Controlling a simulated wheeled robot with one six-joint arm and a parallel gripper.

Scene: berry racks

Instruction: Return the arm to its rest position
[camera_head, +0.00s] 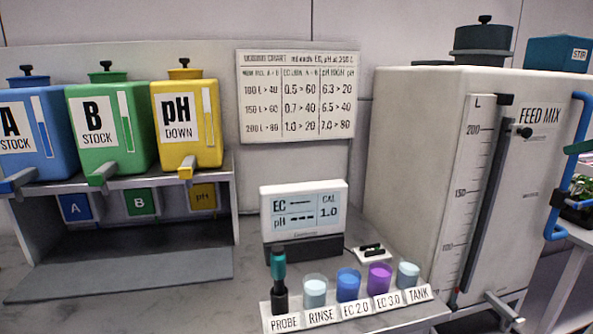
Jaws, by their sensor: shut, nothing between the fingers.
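Neither my arm nor my gripper shows in the head view, so its pose and jaws cannot be seen here. The probe (278,275), dark with a teal upper part, stands upright at its labelled place on the white tray (385,322). The rinse cup (314,291), EC 2.0 cup (348,285), EC 3.0 cup (379,278) and tank cup (408,275) stand in a row to its right.
Blue (45,135), green (117,148) and yellow (200,145) stock containers stand on a shelf at left. A meter (304,222) is behind the tray. The large FEED MIX tank (415,130) fills the right. Grey counter (185,312) is bare at front left.

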